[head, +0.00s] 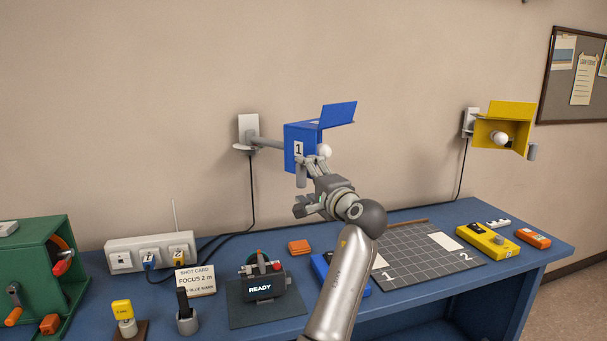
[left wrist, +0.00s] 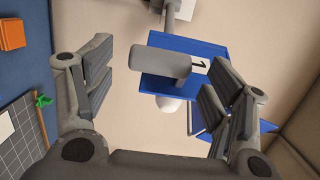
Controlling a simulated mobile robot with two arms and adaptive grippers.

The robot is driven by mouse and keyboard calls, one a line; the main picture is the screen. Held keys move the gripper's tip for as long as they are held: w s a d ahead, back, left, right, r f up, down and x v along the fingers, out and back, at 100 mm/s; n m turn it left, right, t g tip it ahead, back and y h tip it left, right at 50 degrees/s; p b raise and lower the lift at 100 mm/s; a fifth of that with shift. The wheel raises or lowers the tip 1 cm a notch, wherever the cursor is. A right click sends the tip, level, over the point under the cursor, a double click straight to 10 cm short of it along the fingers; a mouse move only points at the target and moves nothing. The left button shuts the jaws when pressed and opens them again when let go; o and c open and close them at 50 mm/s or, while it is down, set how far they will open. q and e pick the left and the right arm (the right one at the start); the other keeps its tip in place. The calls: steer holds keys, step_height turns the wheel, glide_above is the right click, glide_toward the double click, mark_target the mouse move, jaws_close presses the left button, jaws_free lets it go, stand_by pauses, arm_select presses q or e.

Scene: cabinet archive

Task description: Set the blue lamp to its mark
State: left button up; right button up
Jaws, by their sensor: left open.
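The blue lamp (head: 301,139) is a blue open housing labelled 1, with a raised flap, a white bulb and a grey handle below, held on a grey arm from a wall plate (head: 249,130). My left gripper (head: 308,184) is open just in front of and below it. In the left wrist view, the lamp's grey handle (left wrist: 160,63) shows between the spread fingers (left wrist: 160,85), with no clear contact. The blue housing (left wrist: 186,47) and bulb (left wrist: 170,104) are behind the handle. No mark is identifiable on the lamp. My right gripper is not in view.
A yellow lamp (head: 510,121) is on the wall at right. The blue bench (head: 215,319) bears a gridded mat (head: 415,264) numbered 1 and 2, a READY device (head: 262,288), a shot card (head: 195,281), a power strip (head: 150,251) and a green machine (head: 30,270). My arm hides part of the bench.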

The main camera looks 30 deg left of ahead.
arm_select(q)
steer(key=shift+x, duration=1.25)
steer(key=c, duration=1.4)
steer(key=shift+f, duration=0.1)
steer(key=shift+s+p, duration=0.1)
steer(key=shift+p, duration=0.2)
